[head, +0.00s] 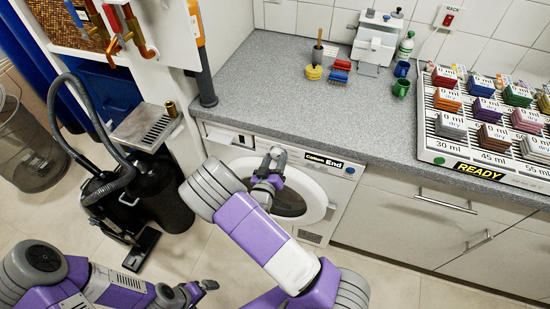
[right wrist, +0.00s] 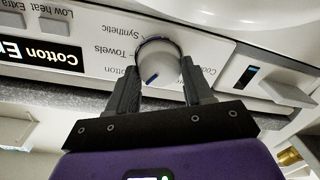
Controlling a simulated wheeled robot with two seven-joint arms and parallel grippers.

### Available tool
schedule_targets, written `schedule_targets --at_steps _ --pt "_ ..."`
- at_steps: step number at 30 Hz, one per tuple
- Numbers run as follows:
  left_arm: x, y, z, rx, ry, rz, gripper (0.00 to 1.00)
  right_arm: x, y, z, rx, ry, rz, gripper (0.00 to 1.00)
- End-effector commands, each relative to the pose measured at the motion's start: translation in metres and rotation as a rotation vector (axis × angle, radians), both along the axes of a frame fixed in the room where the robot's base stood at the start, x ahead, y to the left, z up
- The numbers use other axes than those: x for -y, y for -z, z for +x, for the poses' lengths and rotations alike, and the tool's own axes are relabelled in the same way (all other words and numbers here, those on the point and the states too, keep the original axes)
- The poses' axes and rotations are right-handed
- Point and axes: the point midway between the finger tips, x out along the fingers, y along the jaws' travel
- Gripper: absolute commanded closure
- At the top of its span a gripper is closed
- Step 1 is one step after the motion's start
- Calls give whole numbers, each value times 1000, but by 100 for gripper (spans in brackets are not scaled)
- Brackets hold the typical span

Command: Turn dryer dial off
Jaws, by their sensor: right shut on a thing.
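The dryer (head: 300,190) stands under the grey counter, with a round door and a control panel. Its white dial (right wrist: 160,60) shows upside down in the right wrist view, with a dark blue mark on its face and words such as Towels and Synthetic around it. My right gripper (head: 273,160) is at the panel, with one finger on each side of the dial, shut on it. The gripper hides the dial in the head view. My left gripper (head: 203,288) is low at the left, away from the dryer; its finger opening is unclear.
A black vacuum cleaner (head: 150,195) stands left of the dryer. The floor before the dryer is clear.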

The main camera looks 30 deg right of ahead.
Motion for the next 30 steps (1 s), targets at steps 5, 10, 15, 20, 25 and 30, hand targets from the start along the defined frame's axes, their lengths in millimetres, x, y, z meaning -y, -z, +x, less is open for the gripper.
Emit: schedule_targets --at_steps 5,10,15,20,25,30 --pt "0 -14 0 0 0 0 0 -1 -1 0 -121 -2 -99 80" --pt "0 -22 0 0 0 0 0 -1 -1 0 -227 -2 -188 80" --pt "0 -29 0 0 0 0 0 -2 0 1 -313 -1 -262 80" --pt "0 -32 0 0 0 0 0 -2 1 1 -372 -1 -312 80" --pt "0 -34 0 0 0 0 0 -2 1 1 -408 -1 -343 80" --pt "0 -35 0 0 0 0 0 -2 2 1 -423 -1 -354 80"
